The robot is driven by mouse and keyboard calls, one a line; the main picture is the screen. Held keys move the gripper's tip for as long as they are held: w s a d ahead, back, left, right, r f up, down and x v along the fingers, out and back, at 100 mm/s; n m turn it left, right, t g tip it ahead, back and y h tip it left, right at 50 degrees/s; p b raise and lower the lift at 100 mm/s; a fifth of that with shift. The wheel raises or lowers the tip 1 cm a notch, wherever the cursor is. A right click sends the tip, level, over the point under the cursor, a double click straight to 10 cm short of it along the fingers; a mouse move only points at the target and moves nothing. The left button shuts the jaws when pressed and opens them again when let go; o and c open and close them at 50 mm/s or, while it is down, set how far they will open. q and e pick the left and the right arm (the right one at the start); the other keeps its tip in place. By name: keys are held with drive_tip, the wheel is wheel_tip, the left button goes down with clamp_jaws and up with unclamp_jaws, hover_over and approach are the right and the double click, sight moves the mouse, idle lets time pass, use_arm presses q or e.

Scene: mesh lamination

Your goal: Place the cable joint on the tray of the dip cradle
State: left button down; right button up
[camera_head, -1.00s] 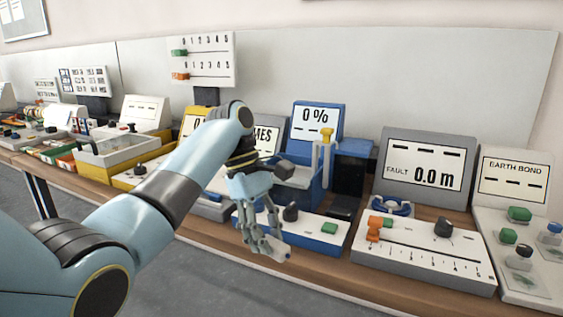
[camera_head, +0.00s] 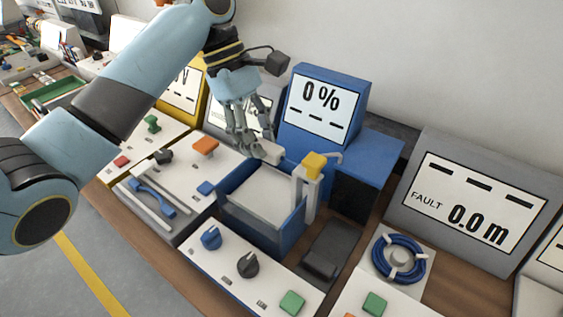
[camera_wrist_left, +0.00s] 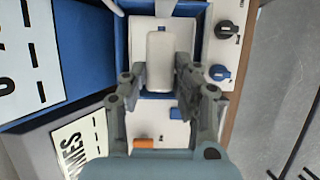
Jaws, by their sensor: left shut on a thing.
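The dip cradle (camera_head: 322,105) is a blue unit with a "0 %" display and an open blue box in front. Its pale tray (camera_head: 265,190) sits inside that box. My left gripper (camera_head: 252,146) is shut on the cable joint (camera_head: 268,153), a pale rounded bar, near the tray's back edge. The picture does not clearly show how high it is above the tray. In the left wrist view, the cable joint (camera_wrist_left: 159,60) lies lengthwise between the fingers of my left gripper (camera_wrist_left: 160,78), with a pale surface behind it. My right gripper is not in view.
A yellow-topped post (camera_head: 314,166) stands at the box's right edge, close to the held joint. A control panel with knobs (camera_head: 247,263) is in front. A blue cable coil (camera_head: 398,257) and fault display (camera_head: 480,205) are right. A white panel with an orange block (camera_head: 205,146) is left.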

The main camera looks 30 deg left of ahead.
use_arm(q)
hover_over(267, 192)
drive_tip(key=a, duration=0.1)
drive_tip(key=f, duration=0.4)
drive_tip(key=shift+a+f, duration=0.2)
drive_tip(key=shift+f, duration=0.85)
wheel_tip(267, 192, down, 3)
drive_tip(key=shift+f, duration=0.15)
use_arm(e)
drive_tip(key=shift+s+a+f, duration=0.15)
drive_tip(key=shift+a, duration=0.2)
use_arm(q)
drive_tip(key=c, duration=1)
unclamp_jaws()
drive_tip(key=shift+f, duration=0.1)
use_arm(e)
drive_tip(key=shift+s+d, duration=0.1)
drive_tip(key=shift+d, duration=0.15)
